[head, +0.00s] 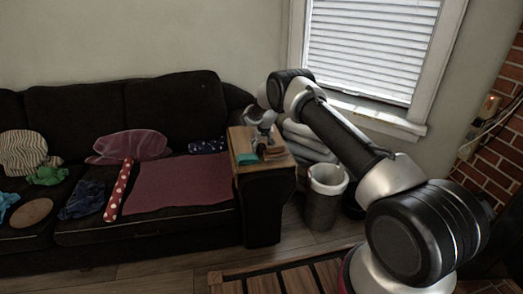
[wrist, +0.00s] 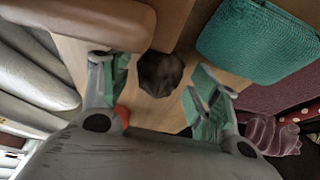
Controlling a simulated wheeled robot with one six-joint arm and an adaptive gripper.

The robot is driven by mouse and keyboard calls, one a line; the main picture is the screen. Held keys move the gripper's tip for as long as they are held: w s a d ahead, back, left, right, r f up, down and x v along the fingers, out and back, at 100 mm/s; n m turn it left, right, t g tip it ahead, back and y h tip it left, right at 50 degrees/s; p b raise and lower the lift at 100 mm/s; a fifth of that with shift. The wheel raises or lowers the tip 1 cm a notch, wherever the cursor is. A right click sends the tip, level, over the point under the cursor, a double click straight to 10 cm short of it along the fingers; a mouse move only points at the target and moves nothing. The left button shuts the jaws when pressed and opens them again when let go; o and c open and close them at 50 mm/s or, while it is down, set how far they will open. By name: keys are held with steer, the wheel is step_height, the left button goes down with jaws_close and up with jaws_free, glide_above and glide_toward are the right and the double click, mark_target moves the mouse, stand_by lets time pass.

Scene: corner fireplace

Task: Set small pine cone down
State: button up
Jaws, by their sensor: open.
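The small pine cone (wrist: 160,72) looks like a dark brown lump in the wrist view. It rests on a light wooden surface (wrist: 66,52), between and slightly beyond my open fingertips, with a visible space on each side. My gripper (wrist: 152,80) has green inner pads and holds nothing. The pine cone cannot be made out clearly there.
A teal object (wrist: 255,40) lies close to the right finger, and a rounded brown object (wrist: 85,18) lies beyond the left finger. The dark sofa (head: 175,105) stands left of the armrest. A bin (head: 322,205) stands to the right, below the window (head: 370,45).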

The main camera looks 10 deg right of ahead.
steer(key=shift+w+f, duration=0.35)
steer(key=shift+f, duration=0.3)
steer(key=c, duration=1.1)
steer(key=shift+r, duration=0.1)
